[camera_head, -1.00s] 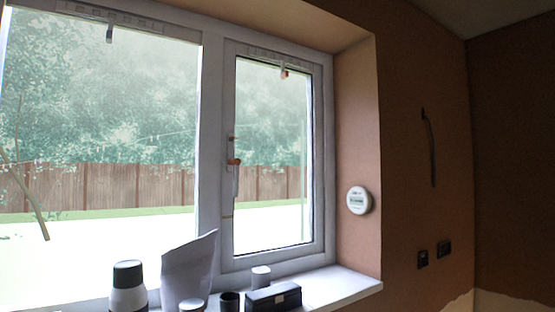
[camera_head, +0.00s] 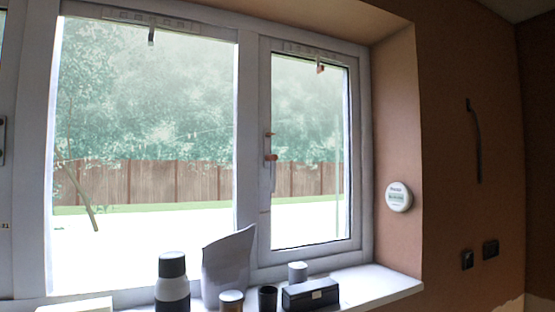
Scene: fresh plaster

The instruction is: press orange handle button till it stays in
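The window handle (camera_head: 272,172) is on the left side of the right-hand window frame. Its small orange button (camera_head: 271,157) shows near the handle's upper part. It is too small to tell whether the button is in or out. The right-hand window (camera_head: 308,150) looks shut. My gripper is not in view.
The white sill (camera_head: 378,285) holds a black and white bottle (camera_head: 172,283), a grey bag-like sheet (camera_head: 228,265), a small jar (camera_head: 231,300), a dark cup (camera_head: 267,298), a white-lidded pot (camera_head: 297,271) and a dark box (camera_head: 310,294). A round white device (camera_head: 399,197) is on the reveal.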

